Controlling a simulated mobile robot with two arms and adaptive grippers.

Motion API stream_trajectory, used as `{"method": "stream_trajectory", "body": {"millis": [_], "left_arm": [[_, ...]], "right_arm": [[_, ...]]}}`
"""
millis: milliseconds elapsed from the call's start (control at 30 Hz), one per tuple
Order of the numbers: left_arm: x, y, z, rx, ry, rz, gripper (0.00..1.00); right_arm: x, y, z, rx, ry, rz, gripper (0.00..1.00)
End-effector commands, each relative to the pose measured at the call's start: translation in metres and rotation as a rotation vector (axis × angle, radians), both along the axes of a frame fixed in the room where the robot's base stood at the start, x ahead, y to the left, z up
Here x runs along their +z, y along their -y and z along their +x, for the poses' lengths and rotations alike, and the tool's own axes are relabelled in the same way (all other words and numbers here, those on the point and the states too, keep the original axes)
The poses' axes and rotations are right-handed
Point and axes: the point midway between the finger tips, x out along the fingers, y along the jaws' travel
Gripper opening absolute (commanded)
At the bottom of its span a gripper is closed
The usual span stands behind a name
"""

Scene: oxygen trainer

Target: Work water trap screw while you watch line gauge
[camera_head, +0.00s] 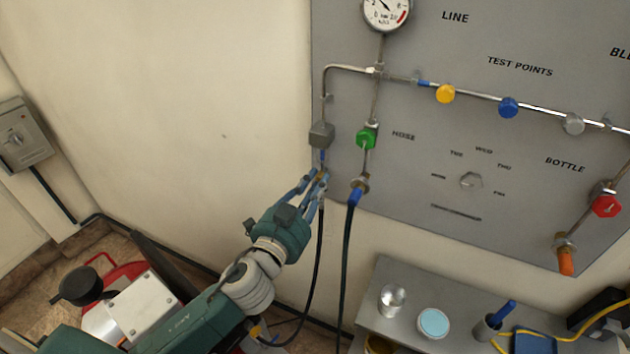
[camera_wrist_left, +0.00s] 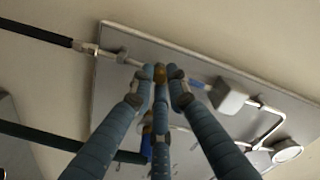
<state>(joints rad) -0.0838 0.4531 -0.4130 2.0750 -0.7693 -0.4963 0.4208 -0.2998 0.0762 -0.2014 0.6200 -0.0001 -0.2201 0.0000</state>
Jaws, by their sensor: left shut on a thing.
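The line gauge (camera_head: 385,12) is a round white dial with a red band, at the top of the grey panel in the head view and partly cut off. Its dark needle points up and left; the value is too small to read. The water trap (camera_head: 321,135) is a grey block on the pipe at the panel's left edge, also in the wrist view (camera_wrist_left: 230,98). My left gripper (camera_head: 318,178) is below it, its blue fingers shut on the brass screw (camera_wrist_left: 160,73) and partly hiding it. My right gripper is not in view.
A green valve knob (camera_head: 367,138) and a hose with a blue end (camera_head: 355,195) are close to the right of my left gripper. A black hose (camera_head: 318,250) hangs just below it. A grey shelf (camera_head: 375,325) with a glass and jar stands lower right.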

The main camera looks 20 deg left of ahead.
Motion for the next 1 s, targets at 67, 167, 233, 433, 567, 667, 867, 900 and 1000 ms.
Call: {"method": "stream_trajectory", "body": {"millis": [67, 167, 233, 433, 567, 667, 867, 900, 1000], "left_arm": [[0.007, 0.0, 0.001, 0.0, 0.02, 0.071, 0.0], [0.007, 0.0, 0.001, -0.001, 0.032, 0.166, 0.0], [0.007, 0.001, 0.001, -0.001, 0.039, 0.23, 0.0], [0.006, 0.001, 0.001, -0.002, 0.06, 0.395, 0.0], [0.006, 0.002, 0.001, -0.002, 0.07, 0.48, 0.0], [0.006, 0.002, 0.0, -0.002, 0.077, 0.535, 0.0], [0.005, 0.002, 0.001, -0.002, 0.085, 0.604, 0.0], [0.005, 0.002, 0.001, -0.002, 0.086, 0.613, 0.0], [0.005, 0.002, 0.0, -0.002, 0.088, 0.627, 0.0]], "right_arm": [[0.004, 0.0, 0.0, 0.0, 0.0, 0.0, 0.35], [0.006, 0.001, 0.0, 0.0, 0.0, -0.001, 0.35], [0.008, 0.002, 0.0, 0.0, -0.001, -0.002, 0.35], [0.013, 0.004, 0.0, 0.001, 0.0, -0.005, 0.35], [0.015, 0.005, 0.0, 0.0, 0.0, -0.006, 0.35], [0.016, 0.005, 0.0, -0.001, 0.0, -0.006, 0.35], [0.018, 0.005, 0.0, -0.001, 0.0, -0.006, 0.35], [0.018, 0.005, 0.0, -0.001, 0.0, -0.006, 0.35], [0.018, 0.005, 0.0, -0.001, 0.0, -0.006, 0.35]]}}
